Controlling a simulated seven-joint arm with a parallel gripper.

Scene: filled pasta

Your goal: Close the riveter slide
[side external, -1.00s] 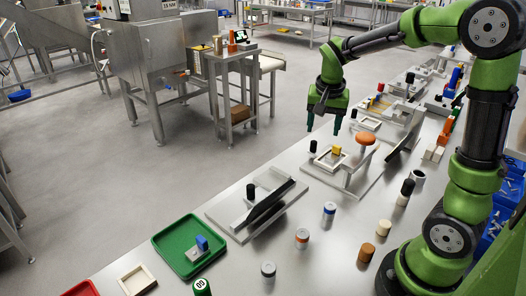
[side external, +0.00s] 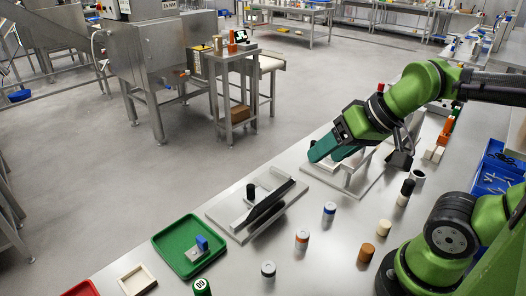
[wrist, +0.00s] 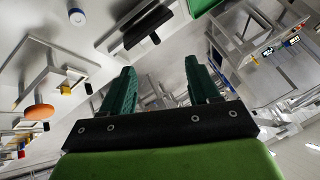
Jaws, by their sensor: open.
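The station with the orange knob (wrist: 38,112), a yellow block (wrist: 66,90) and a small black knob (wrist: 88,88) shows at left in the wrist view. In the side view its pale base plate (side external: 348,192) shows, but my gripper hides most of its top. A second station (side external: 232,222) has a slanted black bar (side external: 268,208) and a black knob (side external: 251,191). I cannot tell for sure which is the riveter. My gripper (side external: 320,153) is tilted, its green fingers pointing left. The wrist view shows the fingers (wrist: 160,85) apart and empty.
A green tray (side external: 167,242) with a grey-and-blue part lies at the front left, beside a pale frame (side external: 137,280). Several small cylinders stand on the table, such as a blue-ringed one (side external: 329,211) and a wooden one (side external: 366,253). Blue bins (side external: 490,178) are at right.

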